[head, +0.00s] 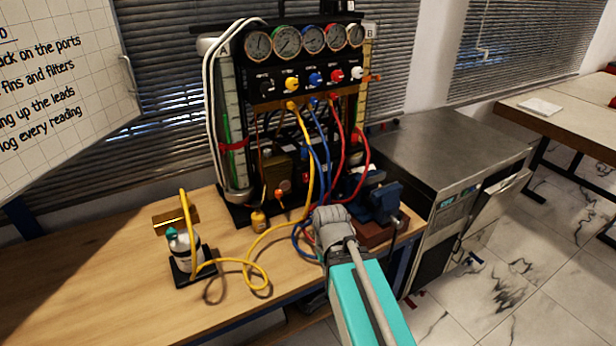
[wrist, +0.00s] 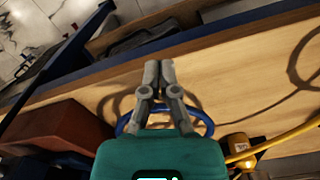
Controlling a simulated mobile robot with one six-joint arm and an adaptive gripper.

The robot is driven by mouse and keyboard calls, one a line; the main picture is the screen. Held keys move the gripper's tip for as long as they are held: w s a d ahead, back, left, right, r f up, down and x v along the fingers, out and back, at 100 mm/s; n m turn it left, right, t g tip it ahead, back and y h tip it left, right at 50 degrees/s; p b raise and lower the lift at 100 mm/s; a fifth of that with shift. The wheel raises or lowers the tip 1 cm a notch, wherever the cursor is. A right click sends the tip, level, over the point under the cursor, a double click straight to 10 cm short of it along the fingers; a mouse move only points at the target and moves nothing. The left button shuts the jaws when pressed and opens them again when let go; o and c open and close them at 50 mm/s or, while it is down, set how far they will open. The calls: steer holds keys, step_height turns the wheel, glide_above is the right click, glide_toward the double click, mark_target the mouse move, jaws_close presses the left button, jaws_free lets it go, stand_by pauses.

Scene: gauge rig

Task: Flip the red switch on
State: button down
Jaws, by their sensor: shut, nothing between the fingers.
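The gauge rig (head: 305,90) stands at the back of the bench in the head view. A red knob (head: 336,76) sits in its row of coloured knobs under the gauges. I cannot clearly make out a red switch, and the lower part of the rig is dark and crossed by hoses. My gripper (wrist: 158,64) is shut and empty in the wrist view, over the wooden bench top near its edge. A blue hose loop (wrist: 207,122) shows around and below its fingers. In the head view my arm reaches to the bench in front of the rig, and the fingertips are not clear.
A blue vise (head: 385,200) on a red-brown base (head: 372,234) stands right of my gripper. Yellow, blue and red hoses hang in front of the rig. A small bottle (head: 183,243) stands at left. The bench's front left (head: 90,290) is clear.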

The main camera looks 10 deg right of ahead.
steer(key=shift+w, duration=0.1)
steer(key=w+m+t+y, duration=0.1)
steer(key=w, duration=0.1)
steer(key=w+a+r+m+t+y, duration=0.1)
steer(key=w+t, duration=0.1)
steer(key=w+a+r+m+t+y, duration=0.1)
steer(key=w+y, duration=0.1)
steer(key=w, duration=0.1)
steer(key=shift+r+t+b, duration=0.1)
steer(key=shift+t+b, duration=0.2)
steer(key=shift+t, duration=0.1)
steer(key=w+r+m+t, duration=0.1)
steer(key=w+r+m+t+y, duration=0.1)
steer(key=w+r+m+t, duration=0.1)
steer(key=shift+w+d+y, duration=0.25)
steer(key=shift+w+y, duration=0.05)
steer(key=w+d+r+m+t, duration=0.5)
steer(key=d+r+m+t, duration=0.2)
steer(key=r+m, duration=0.1)
steer(key=shift+w+m+h+b, duration=0.2)
steer(key=shift+m+h+b, duration=0.1)
steer(key=shift+h+b, duration=0.1)
steer(key=shift+w, duration=0.15)
